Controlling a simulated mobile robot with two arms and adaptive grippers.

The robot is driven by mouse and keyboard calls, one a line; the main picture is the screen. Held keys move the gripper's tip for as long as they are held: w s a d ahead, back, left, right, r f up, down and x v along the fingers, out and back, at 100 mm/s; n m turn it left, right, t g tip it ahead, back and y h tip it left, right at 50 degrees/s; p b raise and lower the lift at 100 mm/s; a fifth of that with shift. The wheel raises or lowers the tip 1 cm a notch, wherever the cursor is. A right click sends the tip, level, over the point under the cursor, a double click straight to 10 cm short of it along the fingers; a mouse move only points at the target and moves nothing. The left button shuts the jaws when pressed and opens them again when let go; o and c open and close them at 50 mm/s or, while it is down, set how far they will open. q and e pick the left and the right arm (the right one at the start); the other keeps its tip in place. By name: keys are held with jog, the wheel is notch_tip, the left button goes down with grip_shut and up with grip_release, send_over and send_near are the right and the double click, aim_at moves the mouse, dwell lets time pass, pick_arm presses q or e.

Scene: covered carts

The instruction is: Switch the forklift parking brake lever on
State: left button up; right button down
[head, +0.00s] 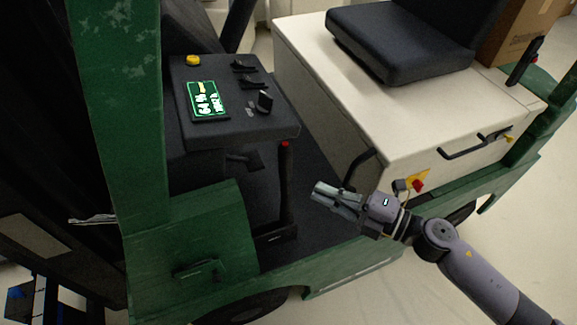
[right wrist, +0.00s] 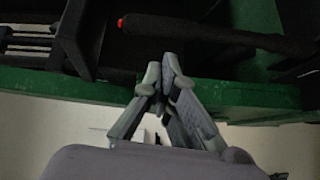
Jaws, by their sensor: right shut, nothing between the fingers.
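The parking brake lever (head: 286,190) is a dark upright bar with a red tip, standing in the forklift's footwell below the console. In the right wrist view the lever (right wrist: 215,33) runs across the top, its red end at the left. My right gripper (head: 320,193) comes in from the right, over the forklift's side step, and stays apart from the lever, to its right in the head view. Its fingers (right wrist: 160,78) are shut and empty, pointing toward the lever. My left gripper cannot be made out.
The console (head: 230,120) with a green display overhangs the lever's top. The cream seat base (head: 400,95) carries a black seat (head: 400,45). A black grab handle (head: 360,168) and a red switch (head: 418,185) are close to my right gripper. A green post (head: 120,110) rises at left.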

jog(key=s+a+r+n+g, duration=0.1)
jog(key=s+a+r+n+g+y, duration=0.1)
jog(key=s+r+n, duration=0.1)
jog(key=shift+s+a+r, duration=0.1)
jog(key=shift+s+r, duration=0.05)
jog(key=w+a+p, duration=0.4)
jog(key=w+a, duration=0.2)
jog(key=w, duration=0.1)
jog(key=shift+w+p, duration=0.15)
jog(key=shift+p, duration=0.25)
dwell(0.4)
